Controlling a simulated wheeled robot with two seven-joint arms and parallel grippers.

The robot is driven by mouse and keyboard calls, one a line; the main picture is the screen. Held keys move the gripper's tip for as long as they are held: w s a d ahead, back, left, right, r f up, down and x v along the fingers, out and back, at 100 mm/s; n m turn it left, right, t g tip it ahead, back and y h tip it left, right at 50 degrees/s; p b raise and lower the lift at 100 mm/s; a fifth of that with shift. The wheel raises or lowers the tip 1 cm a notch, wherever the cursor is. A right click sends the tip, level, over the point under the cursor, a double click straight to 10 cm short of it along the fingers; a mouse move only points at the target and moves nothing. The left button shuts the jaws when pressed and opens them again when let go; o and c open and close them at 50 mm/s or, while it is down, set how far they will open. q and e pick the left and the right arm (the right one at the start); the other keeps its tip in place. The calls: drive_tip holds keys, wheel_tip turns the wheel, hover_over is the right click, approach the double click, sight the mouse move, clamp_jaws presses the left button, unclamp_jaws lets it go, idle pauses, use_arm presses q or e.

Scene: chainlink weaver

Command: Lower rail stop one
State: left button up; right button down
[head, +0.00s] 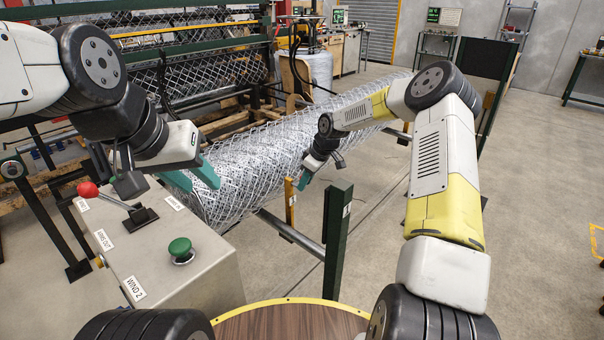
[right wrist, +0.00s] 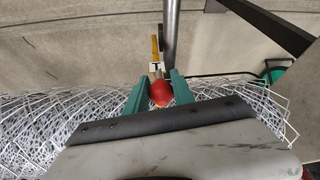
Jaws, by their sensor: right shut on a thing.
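Rail stop one is a yellow upright (head: 290,203) at the rail beside the mesh roll in the head view. In the right wrist view the yellow stop (right wrist: 155,47) shows beyond a small white label (right wrist: 157,67) and a red knob (right wrist: 161,94). My right gripper (head: 303,184) is at the stop's top; the wrist view shows its teal fingers (right wrist: 159,98) shut on the red knob. My left gripper (head: 203,188) is open and empty, its teal fingers apart at the near end of the mesh roll (head: 255,158).
A control box (head: 205,275) with a red-knobbed lever (head: 88,190) and green button (head: 180,247) stands at the lower left. A dark green post (head: 337,240) stands right of the stop. The grey rail (head: 290,235) runs low past the roll. Open floor lies to the right.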

drive_tip(key=shift+w, duration=0.1)
idle(0.3)
drive_tip(key=shift+w+d, duration=0.35)
drive_tip(key=shift+d, duration=0.1)
drive_tip(key=w+d+f, duration=0.5)
drive_tip(key=w+d, duration=0.5)
drive_tip(key=shift+w+d+f, duration=0.15)
drive_tip(key=shift+w+d, duration=0.05)
drive_tip(key=shift+d, duration=0.05)
drive_tip(key=c, duration=1.1)
unclamp_jaws()
